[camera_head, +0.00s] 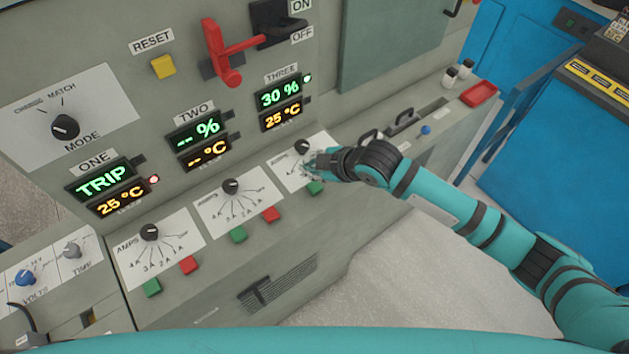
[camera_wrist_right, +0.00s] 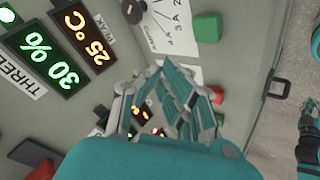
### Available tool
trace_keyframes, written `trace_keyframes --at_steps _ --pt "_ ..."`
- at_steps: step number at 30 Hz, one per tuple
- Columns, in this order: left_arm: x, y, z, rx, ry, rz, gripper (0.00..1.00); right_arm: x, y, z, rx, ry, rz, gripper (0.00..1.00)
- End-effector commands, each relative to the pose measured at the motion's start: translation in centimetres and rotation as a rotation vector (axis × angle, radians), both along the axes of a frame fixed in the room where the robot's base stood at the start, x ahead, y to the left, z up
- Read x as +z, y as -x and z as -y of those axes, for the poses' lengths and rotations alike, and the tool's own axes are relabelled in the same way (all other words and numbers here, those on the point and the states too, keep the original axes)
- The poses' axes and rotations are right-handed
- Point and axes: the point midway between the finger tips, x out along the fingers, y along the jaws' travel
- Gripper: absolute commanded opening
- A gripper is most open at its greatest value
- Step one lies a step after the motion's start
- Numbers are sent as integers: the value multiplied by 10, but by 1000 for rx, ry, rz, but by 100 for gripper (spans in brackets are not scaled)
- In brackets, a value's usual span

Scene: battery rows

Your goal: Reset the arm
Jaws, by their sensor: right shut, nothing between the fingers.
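My right gripper (camera_head: 314,164) is at the third amps dial plate (camera_head: 284,172), on the sloped ledge of the grey panel. It is shut and empty, and it covers part of the plate. In the right wrist view the gripper's fingers (camera_wrist_right: 172,95) are over the ledge, near the green button (camera_wrist_right: 207,27) and the black amps knob (camera_wrist_right: 132,11). In the head view the green button (camera_head: 316,188) is just below the fingers. I cannot tell whether the fingers touch the panel.
Above the ledge are displays: TRIP (camera_head: 101,180) under ONE, dashes under TWO, and 30 % (camera_head: 279,94) under THREE. A yellow reset button (camera_head: 163,67) and a red lever (camera_head: 228,55) sit higher. Floor is clear in front.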

Motion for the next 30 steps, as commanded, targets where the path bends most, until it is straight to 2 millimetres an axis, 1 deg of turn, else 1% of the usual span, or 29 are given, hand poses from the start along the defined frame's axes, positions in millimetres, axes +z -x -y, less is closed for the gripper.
trace_keyframes --at_steps 20,22,23,26,28,30 --pt "-1 0 0 0 0 0 0 -1 0 0 0 0 0 0" --pt "-1 0 0 0 0 0 0 -2 3 -1 -4 -5 -6 0" --pt "-1 0 0 0 0 0 0 -3 6 -2 -8 -10 -13 0" --pt "-1 0 0 0 0 0 0 -5 26 -8 -48 -49 -60 0" --pt "-1 0 0 0 0 0 0 -6 48 -10 -111 -94 -116 0" --pt "-1 0 0 0 0 0 0 -7 71 -4 -211 -143 -185 0"
